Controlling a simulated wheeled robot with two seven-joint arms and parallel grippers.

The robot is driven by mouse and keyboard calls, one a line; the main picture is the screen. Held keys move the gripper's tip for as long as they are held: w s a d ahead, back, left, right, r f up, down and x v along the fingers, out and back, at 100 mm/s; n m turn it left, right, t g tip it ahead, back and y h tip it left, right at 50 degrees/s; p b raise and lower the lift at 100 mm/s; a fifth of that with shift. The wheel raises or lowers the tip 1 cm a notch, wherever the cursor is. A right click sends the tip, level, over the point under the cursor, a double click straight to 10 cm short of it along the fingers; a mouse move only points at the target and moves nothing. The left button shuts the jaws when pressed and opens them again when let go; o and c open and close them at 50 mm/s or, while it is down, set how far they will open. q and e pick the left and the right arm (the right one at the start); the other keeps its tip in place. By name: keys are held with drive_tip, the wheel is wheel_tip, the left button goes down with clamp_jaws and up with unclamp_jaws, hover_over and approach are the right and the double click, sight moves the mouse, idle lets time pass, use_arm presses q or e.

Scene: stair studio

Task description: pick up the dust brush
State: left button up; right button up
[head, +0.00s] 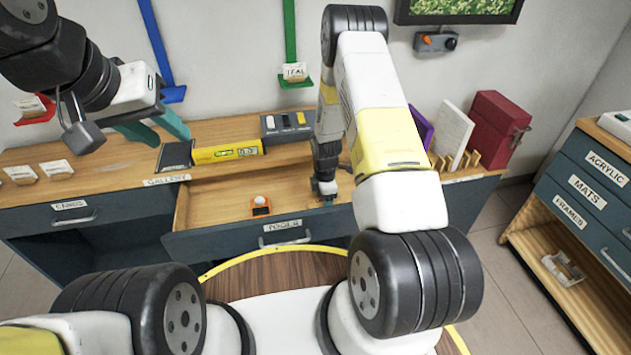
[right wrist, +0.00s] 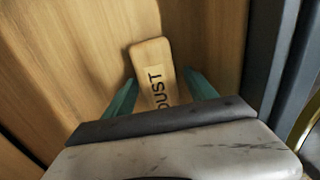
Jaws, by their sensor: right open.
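The dust brush (right wrist: 152,70) shows in the right wrist view as a pale wooden piece with a "DUST" label. It lies on the wooden floor of the open drawer (head: 225,204). My right gripper (right wrist: 161,94) is open, with one teal finger on each side of the brush; I cannot tell whether they touch it. In the head view my right gripper (head: 326,188) reaches down into the right part of the drawer, and the brush cannot be made out there. My left gripper (head: 155,128) is open and empty, raised over the left of the counter.
A yellow level (head: 228,152) and a dark grey box (head: 287,127) are on the counter behind. The drawer's front wall (right wrist: 266,55) is close to my right gripper.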

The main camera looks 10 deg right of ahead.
clamp_jaws()
drive_tip(key=shift+r, duration=5.05)
